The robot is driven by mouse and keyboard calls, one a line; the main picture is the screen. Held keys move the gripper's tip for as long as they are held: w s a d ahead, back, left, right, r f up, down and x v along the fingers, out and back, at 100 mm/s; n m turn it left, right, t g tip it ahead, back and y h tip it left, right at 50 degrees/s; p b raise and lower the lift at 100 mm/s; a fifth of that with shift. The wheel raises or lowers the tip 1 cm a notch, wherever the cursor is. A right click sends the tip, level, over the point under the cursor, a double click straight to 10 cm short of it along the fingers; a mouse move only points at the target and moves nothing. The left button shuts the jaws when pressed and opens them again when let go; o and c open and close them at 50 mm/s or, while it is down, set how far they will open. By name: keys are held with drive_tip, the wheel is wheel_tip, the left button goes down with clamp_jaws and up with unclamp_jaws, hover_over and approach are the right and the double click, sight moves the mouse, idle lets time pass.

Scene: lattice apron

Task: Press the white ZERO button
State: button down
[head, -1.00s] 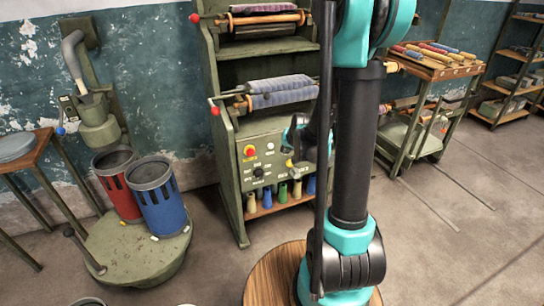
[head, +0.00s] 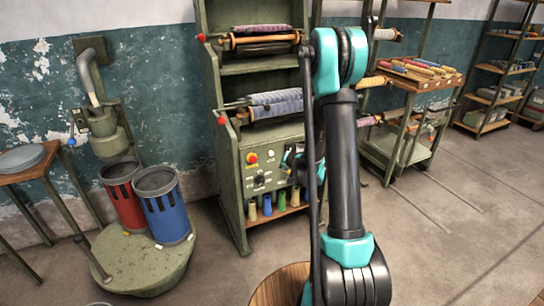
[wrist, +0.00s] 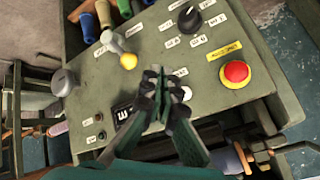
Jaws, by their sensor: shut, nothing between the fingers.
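The green control panel (head: 246,185) is on the front of the tall rack. A small white button (head: 271,156) sits to the right of the red mushroom button (head: 252,157); its label is too small to read. In the wrist view the white button (wrist: 187,93) shows in part beside my gripper's fingertips (wrist: 165,76), with the red button (wrist: 236,73) to the right. My gripper is shut and empty, pointing at the panel close to the white button. I cannot tell if it touches. In the head view my arm hides much of the gripper.
Yarn rolls (head: 275,98) on rods stick out above the panel. Red and blue bins (head: 165,205) stand at the left.

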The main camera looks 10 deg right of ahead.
sight(271, 153)
drive_tip(key=shift+w, duration=0.1)
drive_tip(key=shift+w+a, duration=0.45)
drive_tip(key=shift+w, duration=0.95)
drive_tip(key=shift+w+a, duration=0.45)
drive_tip(key=shift+w, duration=0.9)
drive_tip(key=shift+w+a, duration=0.45)
drive_tip(key=shift+w, duration=0.95)
drive_tip(key=shift+w, duration=0.1)
drive_tip(key=shift+w+a, duration=0.15)
drive_tip(key=shift+w, duration=0.15)
drive_tip(key=shift+w+a, duration=0.15)
drive_tip(key=shift+w, duration=0.25)
drive_tip(key=shift+s, duration=0.1)
drive_tip(key=shift+s+d, duration=0.3)
drive_tip(key=shift+s, duration=0.45)
drive_tip(key=shift+s, duration=0.1)
